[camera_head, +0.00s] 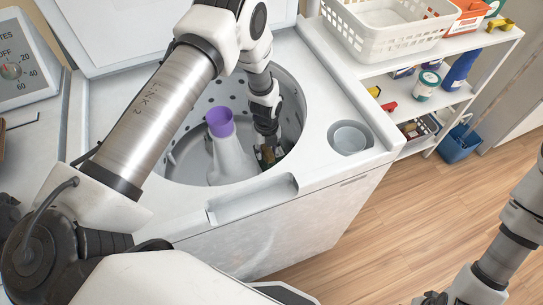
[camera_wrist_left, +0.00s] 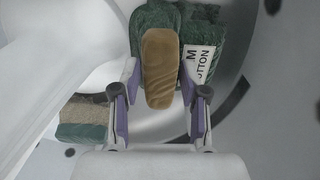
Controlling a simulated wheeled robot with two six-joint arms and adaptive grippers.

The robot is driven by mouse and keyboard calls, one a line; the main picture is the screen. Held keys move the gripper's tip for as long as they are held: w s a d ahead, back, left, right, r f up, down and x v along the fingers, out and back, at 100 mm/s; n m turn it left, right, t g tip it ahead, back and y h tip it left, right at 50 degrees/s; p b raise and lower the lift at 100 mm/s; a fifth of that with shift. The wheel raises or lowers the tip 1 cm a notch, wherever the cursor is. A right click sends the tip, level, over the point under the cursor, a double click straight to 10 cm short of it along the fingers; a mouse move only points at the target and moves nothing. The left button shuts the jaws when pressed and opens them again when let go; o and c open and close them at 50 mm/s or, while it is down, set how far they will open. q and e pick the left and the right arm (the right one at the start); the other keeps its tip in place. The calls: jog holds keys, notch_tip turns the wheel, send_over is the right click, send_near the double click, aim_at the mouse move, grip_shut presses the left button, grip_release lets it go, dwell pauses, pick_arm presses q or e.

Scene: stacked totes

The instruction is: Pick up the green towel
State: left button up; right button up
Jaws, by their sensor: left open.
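In the head view, my left gripper (camera_head: 268,152) reaches down into the drum, mostly hiding a small patch of cloth. My right gripper (camera_head: 432,298) is at the bottom edge, partly cut off.
The washer drum (camera_head: 292,105) has a white agitator (camera_head: 229,155) with a purple top close left of my gripper.

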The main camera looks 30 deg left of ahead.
pick_arm(q)
grip_shut()
